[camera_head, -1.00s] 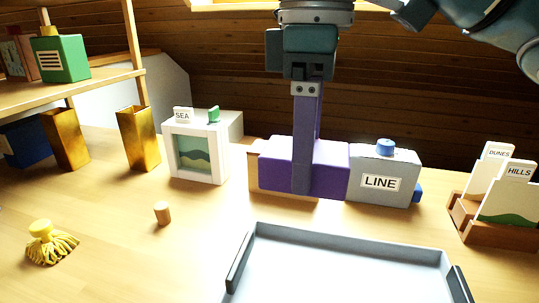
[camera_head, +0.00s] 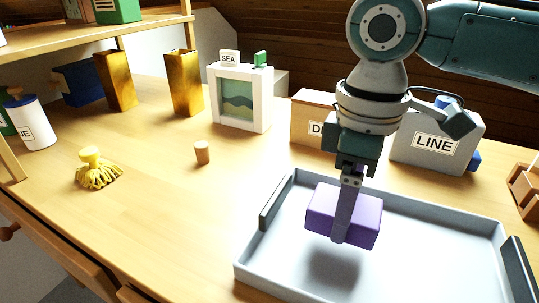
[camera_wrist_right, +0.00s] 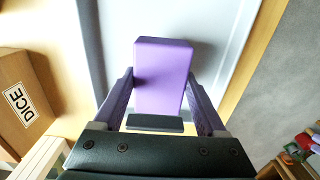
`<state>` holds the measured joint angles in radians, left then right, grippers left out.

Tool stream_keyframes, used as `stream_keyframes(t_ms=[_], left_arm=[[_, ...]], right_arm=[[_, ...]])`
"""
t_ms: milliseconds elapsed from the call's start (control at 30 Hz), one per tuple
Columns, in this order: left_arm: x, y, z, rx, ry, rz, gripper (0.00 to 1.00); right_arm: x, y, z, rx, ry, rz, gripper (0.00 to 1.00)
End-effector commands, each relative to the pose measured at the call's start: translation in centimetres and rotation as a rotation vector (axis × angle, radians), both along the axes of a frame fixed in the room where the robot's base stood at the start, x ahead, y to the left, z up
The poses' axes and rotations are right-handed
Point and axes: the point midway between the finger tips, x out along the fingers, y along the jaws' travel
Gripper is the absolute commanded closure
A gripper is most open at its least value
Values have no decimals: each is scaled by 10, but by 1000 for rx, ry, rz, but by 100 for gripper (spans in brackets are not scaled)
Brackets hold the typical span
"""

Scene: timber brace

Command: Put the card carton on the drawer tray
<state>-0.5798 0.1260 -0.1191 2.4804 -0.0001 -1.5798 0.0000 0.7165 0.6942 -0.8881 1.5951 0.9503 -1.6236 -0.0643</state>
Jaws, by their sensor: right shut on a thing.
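The card carton, a purple box (camera_head: 367,226), is held by my right gripper (camera_head: 343,235) above the left part of the drawer tray (camera_head: 430,262). The tray is shallow and grey with dark handles at its sides. A shadow on the tray floor below the carton suggests a gap between them. In the right wrist view the purple carton (camera_wrist_right: 163,75) sits between the two fingers of the right gripper (camera_wrist_right: 160,88), with the tray (camera_wrist_right: 225,25) behind it. My left gripper is not in view.
Behind the tray stand a DICE box (camera_wrist_right: 24,103), partly hidden by my arm in the head view, and a grey LINE box (camera_head: 432,143). A white SEA box (camera_head: 240,98), a small wooden cylinder (camera_head: 202,152) and a yellow tassel-like object (camera_head: 98,170) are to the left.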

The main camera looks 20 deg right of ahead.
Motion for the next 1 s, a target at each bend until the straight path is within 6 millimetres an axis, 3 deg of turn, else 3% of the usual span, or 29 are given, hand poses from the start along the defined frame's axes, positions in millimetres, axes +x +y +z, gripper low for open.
stream_keyframes(t_ms=[100,200,567,600,800,1000], left_arm=[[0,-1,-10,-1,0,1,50],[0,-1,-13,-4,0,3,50],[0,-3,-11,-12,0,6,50],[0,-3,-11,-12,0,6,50],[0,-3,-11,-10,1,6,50],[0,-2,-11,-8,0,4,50]], right_arm=[[-1,0,-24,0,4,1,83],[0,0,-34,0,1,0,83],[0,0,-37,-1,2,0,83],[0,0,-37,-1,1,0,23],[0,0,-36,-1,1,0,0],[0,0,-36,-1,1,0,0]])
